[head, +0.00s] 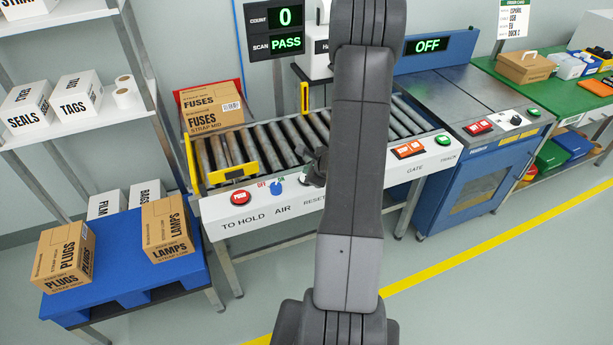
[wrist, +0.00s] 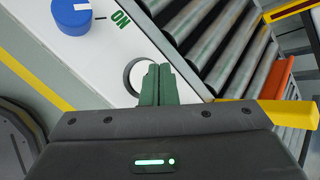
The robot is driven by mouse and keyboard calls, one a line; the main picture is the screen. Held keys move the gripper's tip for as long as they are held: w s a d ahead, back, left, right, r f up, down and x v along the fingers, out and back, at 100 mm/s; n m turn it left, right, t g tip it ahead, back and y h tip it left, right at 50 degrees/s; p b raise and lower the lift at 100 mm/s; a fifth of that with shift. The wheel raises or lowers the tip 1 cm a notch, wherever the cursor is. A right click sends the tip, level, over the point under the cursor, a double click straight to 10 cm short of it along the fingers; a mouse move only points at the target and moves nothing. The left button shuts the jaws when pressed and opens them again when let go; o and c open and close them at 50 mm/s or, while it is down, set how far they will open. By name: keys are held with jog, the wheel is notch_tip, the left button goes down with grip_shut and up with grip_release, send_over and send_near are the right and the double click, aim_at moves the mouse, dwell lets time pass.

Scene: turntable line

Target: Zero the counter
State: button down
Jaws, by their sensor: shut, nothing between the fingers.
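The counter display (head: 285,17) at the top of the head view reads 0 in green. My gripper (head: 312,172) is over the front panel of the roller conveyor, partly hidden by my arm. In the wrist view my gripper (wrist: 157,72) is shut and empty, its fingertips over a round, dark-rimmed fitting (wrist: 130,78) on the white panel. The RESET label (head: 314,200) is just below my gripper in the head view. My fingers cover most of the fitting, and I cannot tell whether they touch it.
A blue AIR knob (head: 277,188) is left of my gripper, and a red TO HOLD button (head: 240,197) further left. The SCAN display (head: 286,43) reads PASS. A FUSES box (head: 212,108) stands at the conveyor's left end.

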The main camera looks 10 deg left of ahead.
jog(key=shift+r, duration=0.1)
notch_tip(320, 180, up, 5)
jog(key=p, duration=0.3)
jog(key=shift+p, duration=0.4)
jog(key=shift+f, duration=0.25)
jog(key=shift+f+b, duration=0.5)
jog(key=shift+b, duration=0.1)
jog(key=r+p, duration=0.1)
jog(key=p, duration=0.2)
notch_tip(320, 180, up, 4)
jog(key=p, duration=0.2)
jog(key=shift+p, duration=0.4)
